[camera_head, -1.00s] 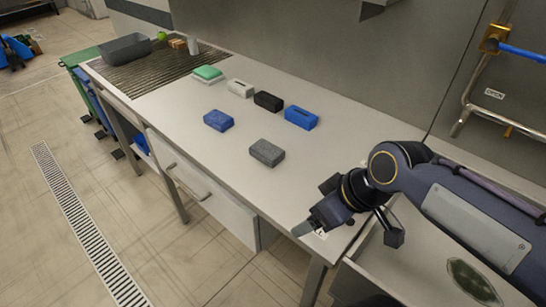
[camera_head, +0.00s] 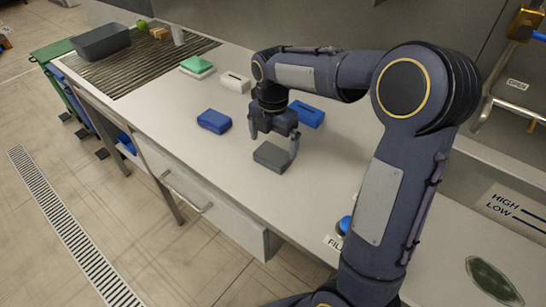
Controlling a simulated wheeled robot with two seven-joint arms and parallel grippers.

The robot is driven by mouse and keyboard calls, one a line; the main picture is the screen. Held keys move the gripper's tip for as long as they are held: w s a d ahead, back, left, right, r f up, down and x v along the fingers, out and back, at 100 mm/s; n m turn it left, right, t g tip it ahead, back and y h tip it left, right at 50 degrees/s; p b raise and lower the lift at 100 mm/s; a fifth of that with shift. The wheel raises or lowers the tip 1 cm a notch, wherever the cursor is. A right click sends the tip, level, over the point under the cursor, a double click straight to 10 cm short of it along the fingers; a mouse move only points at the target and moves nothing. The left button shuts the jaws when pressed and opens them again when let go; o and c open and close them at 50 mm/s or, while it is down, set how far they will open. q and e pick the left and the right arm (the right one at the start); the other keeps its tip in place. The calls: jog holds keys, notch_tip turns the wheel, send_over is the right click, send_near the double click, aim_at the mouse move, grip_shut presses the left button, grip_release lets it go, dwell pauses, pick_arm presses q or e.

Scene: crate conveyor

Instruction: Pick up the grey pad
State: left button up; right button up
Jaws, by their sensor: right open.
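The grey pad (camera_head: 271,157) lies flat on the light worktop (camera_head: 222,170), near the middle of the view. My right gripper (camera_head: 274,147) is above it, pointing down, with its fingers apart. One finger is at the pad's right side and the other is behind its far left edge, and I cannot tell whether either touches it. The pad still rests on the worktop. My left gripper is not in view.
A blue block (camera_head: 214,121) lies left of the pad. Behind are a blue box (camera_head: 308,115), a white box (camera_head: 235,82) and a green-and-white block (camera_head: 196,66). A dark bin (camera_head: 102,42) stands on the ribbed area. The worktop's front is clear.

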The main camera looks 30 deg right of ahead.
aim_at(273, 153)
notch_tip(273, 153, down, 4)
jog(key=shift+s+a+f, duration=0.1)
jog(key=shift+s+f, duration=0.05)
jog(key=shift+f, duration=0.1)
jog(key=c, duration=0.8)
jog(key=shift+r, duration=0.2)
